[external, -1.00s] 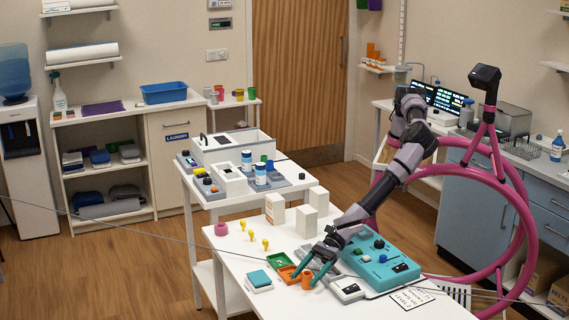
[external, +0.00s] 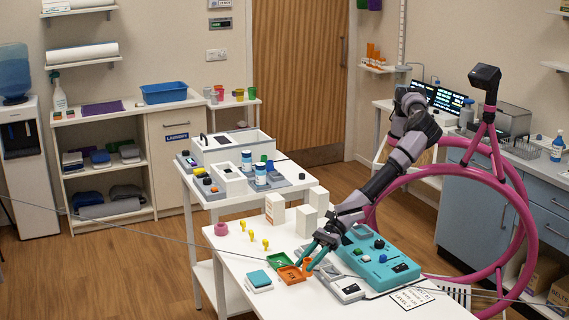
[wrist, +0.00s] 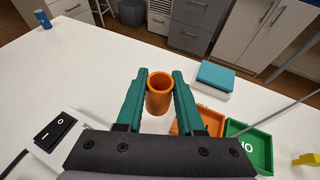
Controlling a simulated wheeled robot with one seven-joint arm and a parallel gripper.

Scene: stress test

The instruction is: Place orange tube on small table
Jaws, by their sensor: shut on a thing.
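The orange tube (external: 307,264) is a short open cylinder. My gripper (external: 306,262) is shut on it, and the tube appears raised a little above the white worktable (external: 235,262). In the wrist view, the tube (wrist: 159,100) sits upright between the two teal fingertips (wrist: 160,82), with its open end visible. A small white table (external: 238,103) with several coloured cups stands at the back, next to the laundry cabinet. A second white table (external: 212,204) with trays and bottles stands behind the worktable.
An orange tray (external: 292,276) and a green tray (external: 279,260) lie beside the tube. A teal device (external: 378,262) and a grey device (external: 347,290) are to the right. White boxes (external: 307,217) and yellow pieces (external: 253,236) stand behind. A thin cable crosses the view.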

